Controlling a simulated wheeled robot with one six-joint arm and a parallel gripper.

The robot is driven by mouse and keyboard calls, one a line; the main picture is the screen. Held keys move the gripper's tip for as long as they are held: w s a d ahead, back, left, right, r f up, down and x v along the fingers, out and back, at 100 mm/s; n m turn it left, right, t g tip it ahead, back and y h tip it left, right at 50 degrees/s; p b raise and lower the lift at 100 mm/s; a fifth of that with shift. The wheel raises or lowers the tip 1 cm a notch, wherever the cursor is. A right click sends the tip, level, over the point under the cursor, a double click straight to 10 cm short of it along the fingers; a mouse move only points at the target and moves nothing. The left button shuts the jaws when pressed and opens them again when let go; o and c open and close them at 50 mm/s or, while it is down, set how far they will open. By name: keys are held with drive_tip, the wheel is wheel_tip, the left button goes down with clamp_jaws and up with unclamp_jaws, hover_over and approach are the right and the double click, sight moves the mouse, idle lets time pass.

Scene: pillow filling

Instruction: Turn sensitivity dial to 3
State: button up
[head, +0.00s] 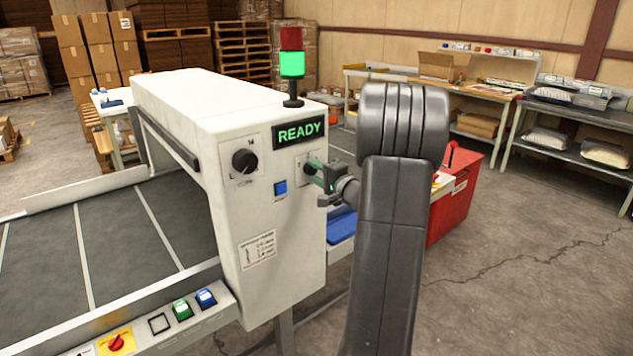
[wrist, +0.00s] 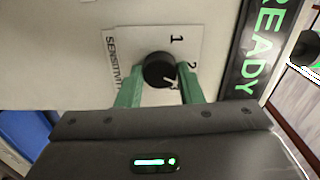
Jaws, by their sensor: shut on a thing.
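The sensitivity dial (wrist: 158,68) is a round black knob on a pale plate (wrist: 125,42) marked "SENSITIVITY", with the numerals 1 and 2 visible. Its white pointer mark shows at the knob's lower right in the wrist view, past the 2; any further numerals are hidden by my gripper. My gripper (wrist: 160,90) has its green fingers on either side of the knob, shut on it. In the head view my gripper (head: 318,174) reaches the plate (head: 303,160) on the machine's front, below the READY display (head: 299,133).
The white machine (head: 265,215) also carries a larger black dial (head: 244,160) and a blue button (head: 280,188) left of my gripper. The stack light (head: 292,65) is lit green. A conveyor (head: 100,245) runs left, and a red bin (head: 452,200) stands right, behind my arm.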

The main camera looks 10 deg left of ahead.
drive_tip(key=m+b, duration=0.1)
drive_tip(key=m, duration=0.2)
drive_tip(key=shift+f+m, duration=0.1)
drive_tip(key=shift+m, duration=0.2)
drive_tip(key=shift+m+b, duration=0.4)
drive_tip(key=shift+m, duration=1.1)
drive_tip(key=o, duration=1)
drive_tip(key=shift+d, duration=0.1)
drive_tip(key=b+v, duration=0.2)
drive_tip(key=v, duration=1.1)
drive_tip(key=shift+s+d, duration=0.25)
drive_tip(key=shift+s, duration=0.05)
